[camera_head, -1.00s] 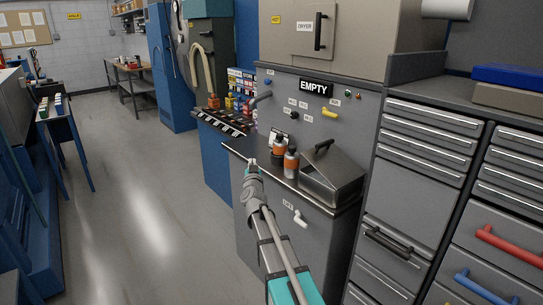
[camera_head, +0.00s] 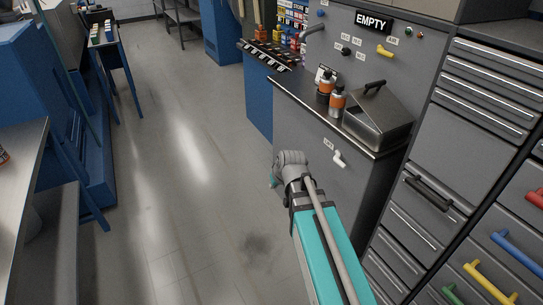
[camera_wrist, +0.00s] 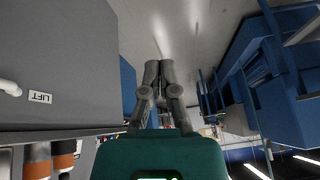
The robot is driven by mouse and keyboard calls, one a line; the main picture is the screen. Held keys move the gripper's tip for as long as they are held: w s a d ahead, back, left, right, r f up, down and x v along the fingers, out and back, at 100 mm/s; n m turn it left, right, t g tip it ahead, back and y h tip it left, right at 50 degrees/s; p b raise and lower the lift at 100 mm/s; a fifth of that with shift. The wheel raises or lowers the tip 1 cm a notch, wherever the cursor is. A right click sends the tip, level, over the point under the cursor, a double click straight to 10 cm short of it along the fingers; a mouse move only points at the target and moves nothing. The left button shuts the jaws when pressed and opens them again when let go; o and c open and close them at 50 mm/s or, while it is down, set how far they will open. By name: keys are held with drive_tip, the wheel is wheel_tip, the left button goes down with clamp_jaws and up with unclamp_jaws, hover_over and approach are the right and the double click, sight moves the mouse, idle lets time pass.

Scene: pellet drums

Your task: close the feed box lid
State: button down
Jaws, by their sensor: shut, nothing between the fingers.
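A grey metal box (camera_head: 377,132), which looks like the feed box, stands on the dark counter at the right in the head view. Its sloping lid (camera_head: 388,105) has a black handle (camera_head: 375,86) at the upper edge.
Two orange-and-dark bottles (camera_head: 337,102) stand left of the box on the counter (camera_head: 300,92). The cabinet front below has a white handle (camera_head: 339,159) and a LIFT label (camera_wrist: 39,97). Drawers (camera_head: 470,110) stand to the right. The floor (camera_head: 170,170) is clear.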

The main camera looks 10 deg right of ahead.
drive_tip(key=s+d+f+m+g+h, duration=0.1)
drive_tip(key=s+g, duration=0.4)
drive_tip(key=s, duration=0.7)
drive_tip(key=shift+s+d+f+h, duration=0.25)
drive_tip(key=shift+d+f+h, duration=0.1)
drive_tip(key=shift+f+h, duration=0.2)
